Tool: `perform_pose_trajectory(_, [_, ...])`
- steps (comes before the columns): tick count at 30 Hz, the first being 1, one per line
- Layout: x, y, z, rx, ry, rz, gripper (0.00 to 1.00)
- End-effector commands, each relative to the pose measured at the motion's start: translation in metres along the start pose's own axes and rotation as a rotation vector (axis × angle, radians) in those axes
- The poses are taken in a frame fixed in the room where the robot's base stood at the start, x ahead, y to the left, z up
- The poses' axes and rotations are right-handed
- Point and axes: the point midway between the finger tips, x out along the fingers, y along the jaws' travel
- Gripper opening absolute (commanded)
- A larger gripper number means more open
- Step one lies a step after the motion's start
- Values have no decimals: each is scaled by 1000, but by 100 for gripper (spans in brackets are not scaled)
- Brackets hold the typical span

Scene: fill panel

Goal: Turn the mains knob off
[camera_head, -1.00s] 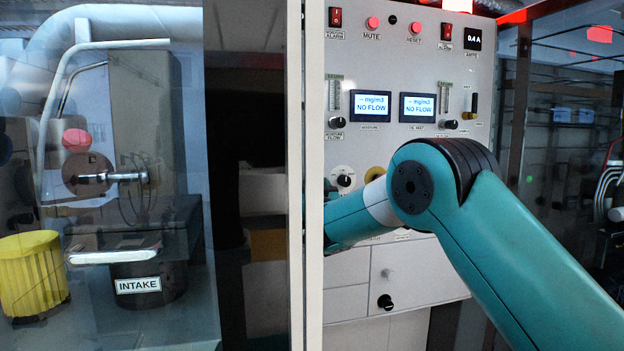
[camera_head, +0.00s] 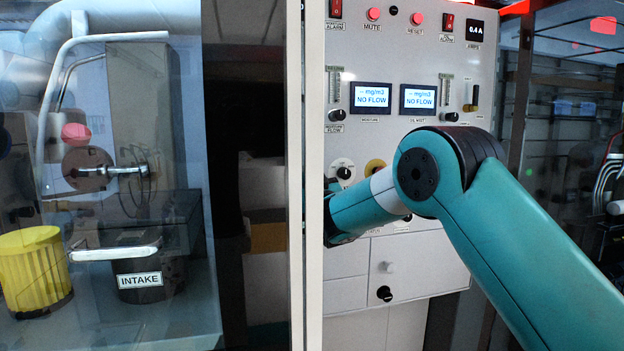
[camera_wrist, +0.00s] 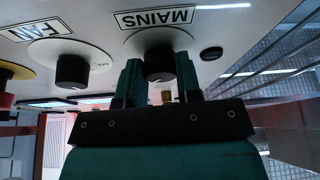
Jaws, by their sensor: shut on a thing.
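In the wrist view the mains knob (camera_wrist: 159,66) is a dark round knob on a white disc, under a label reading MAINS (camera_wrist: 154,18). The label appears upside down. My gripper (camera_wrist: 160,82) has its two teal fingers on either side of the knob, shut on it. In the head view my teal arm hides the gripper's fingertips and the mains knob.
In the wrist view a FAN knob (camera_wrist: 72,70) sits left of the mains knob, with a yellow-and-red knob (camera_wrist: 8,85) further left. In the head view the panel (camera_head: 350,262) carries two NO FLOW displays (camera_head: 371,97). A pale upright post (camera_head: 313,170) stands left of my arm.

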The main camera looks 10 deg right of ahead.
Motion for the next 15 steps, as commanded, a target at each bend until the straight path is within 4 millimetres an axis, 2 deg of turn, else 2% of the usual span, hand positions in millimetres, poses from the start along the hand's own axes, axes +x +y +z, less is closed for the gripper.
perform_pose_trajectory(15, [-3, 4, 7, -421, 5, -171, 8])
